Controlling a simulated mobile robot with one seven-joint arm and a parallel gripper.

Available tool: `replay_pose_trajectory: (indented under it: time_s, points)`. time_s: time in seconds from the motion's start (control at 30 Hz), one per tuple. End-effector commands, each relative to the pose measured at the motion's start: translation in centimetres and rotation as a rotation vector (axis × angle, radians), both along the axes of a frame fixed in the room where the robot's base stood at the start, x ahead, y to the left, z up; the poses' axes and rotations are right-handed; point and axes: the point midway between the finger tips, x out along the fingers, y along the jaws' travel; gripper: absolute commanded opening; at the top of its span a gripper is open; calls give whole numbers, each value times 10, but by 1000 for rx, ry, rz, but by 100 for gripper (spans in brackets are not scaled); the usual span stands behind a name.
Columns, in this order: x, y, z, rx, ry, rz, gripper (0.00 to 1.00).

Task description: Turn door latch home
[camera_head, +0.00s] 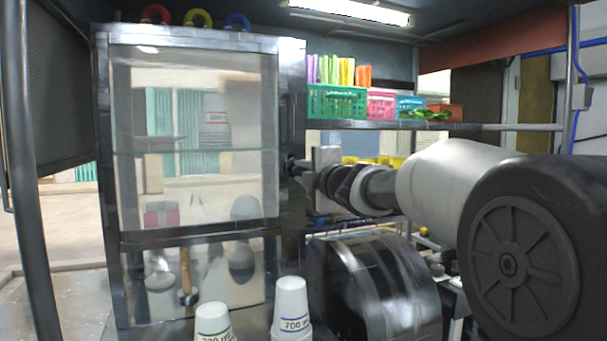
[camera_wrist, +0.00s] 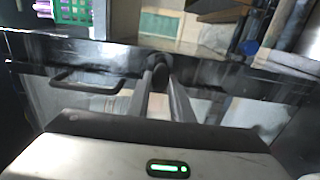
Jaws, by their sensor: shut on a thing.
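The door latch is a small dark round knob (camera_wrist: 158,62) on the dark metal door frame, seen in the wrist view. My gripper (camera_wrist: 160,82) has both fingers closing in on this knob and is shut on it. In the head view my gripper (camera_head: 297,167) reaches in from the right and meets the right edge of the cabinet's glass door (camera_head: 130,190). The latch itself is mostly hidden there behind my gripper. I cannot tell the latch's turned angle.
A black bar handle (camera_wrist: 88,80) sits beside the latch on the frame. Two white cups (camera_head: 291,305) (camera_head: 213,322) stand in front of the cabinet. A dark drum-like machine part (camera_head: 375,285) lies below my arm. Coloured baskets (camera_head: 336,103) fill a shelf above it.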

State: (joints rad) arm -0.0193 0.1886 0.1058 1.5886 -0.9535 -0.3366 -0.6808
Motion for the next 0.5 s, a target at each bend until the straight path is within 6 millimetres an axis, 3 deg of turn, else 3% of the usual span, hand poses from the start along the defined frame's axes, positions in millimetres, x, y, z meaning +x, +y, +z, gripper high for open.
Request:
replay_pose_trajectory:
  time_s: [0.23,0.27,0.33,0.5]
  points:
    - [0,0,-1,-2,1,-1,0]
    - [0,0,-1,-2,1,-1,25]
    - [0,0,-1,-1,2,-1,37]
    - [0,0,-1,0,1,0,38]
